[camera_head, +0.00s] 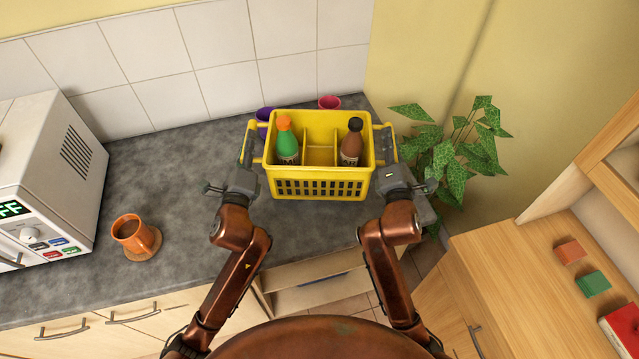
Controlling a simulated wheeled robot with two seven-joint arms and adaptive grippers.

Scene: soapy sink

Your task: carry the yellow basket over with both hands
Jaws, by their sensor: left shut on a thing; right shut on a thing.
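The yellow basket (318,188) is at the right end of the grey counter, with a handle on each side. In its left compartment stands a green bottle with an orange cap (287,143). In its right compartment stands a brown bottle with a dark cap (352,146). The middle looks empty. My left gripper (246,156) is shut on the left handle and my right gripper (387,156) is shut on the right handle. I cannot tell whether the basket's bottom touches the counter.
A purple cup (263,115) and a pink cup (329,102) stand behind the basket. An orange mug (134,235) and a white microwave (52,175) are on the left. A leafy plant (455,150) is close on the right. The counter (185,190) between mug and basket is clear.

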